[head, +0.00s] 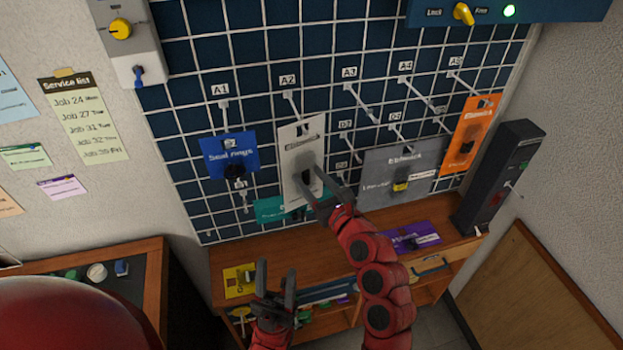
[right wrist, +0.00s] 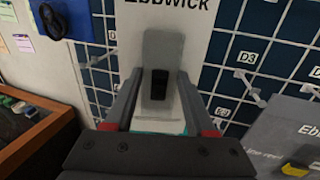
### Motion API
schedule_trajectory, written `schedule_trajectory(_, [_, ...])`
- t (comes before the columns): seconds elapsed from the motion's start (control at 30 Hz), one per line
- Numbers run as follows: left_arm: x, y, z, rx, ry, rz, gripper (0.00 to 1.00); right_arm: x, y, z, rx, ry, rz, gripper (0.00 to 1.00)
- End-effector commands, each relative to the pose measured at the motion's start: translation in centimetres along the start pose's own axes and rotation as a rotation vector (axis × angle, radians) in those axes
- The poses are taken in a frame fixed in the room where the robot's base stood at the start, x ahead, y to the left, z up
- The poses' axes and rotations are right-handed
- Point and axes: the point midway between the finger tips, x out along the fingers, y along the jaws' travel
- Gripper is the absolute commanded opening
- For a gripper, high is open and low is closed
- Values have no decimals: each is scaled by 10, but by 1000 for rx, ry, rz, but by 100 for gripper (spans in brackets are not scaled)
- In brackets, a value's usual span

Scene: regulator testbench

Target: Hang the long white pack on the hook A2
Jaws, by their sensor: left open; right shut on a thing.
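The long white pack (head: 300,135) is upright in front of the grid wall, just below the A2 label (head: 287,80). Its top edge meets the rod of hook A2 (head: 294,103) in the head view; I cannot tell whether the rod passes through its hole. My right gripper (head: 314,188) is shut on the lower part of the white pack. In the right wrist view the pack (right wrist: 185,25) stands between the fingers (right wrist: 158,90), its lettering above them. My left gripper (head: 275,285) is open and empty, low in front of the shelf.
A blue pack (head: 228,150) hangs left of the white pack. A teal pack (head: 270,209) is partly hidden below it. A grey pack (head: 405,165) and an orange pack (head: 474,125) hang to the right. Bare hooks A3 (head: 360,103) and A4 (head: 420,93) stick out. A wooden shelf (head: 340,245) stands below.

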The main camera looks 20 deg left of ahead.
Motion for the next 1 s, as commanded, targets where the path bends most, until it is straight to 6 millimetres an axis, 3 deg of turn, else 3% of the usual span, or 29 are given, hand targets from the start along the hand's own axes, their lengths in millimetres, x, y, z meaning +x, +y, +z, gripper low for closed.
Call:
schedule_trajectory(0.4, [0, 0, 0, 0, 0, 0, 50, 0, 0, 0, 0, -1, 0, 0])
schedule_trajectory(0.43, [0, 0, 0, 0, 0, 0, 50, 0, 0, 0, 0, -1, 0, 61])
schedule_trajectory(0.6, [0, 0, 0, 0, 0, 0, 50, 0, 0, 0, 0, -1, 0, 90])
schedule_trajectory(1.0, [-4, 0, 0, 0, 0, 0, 50, -6, 0, 0, 1, -4, -1, 90])
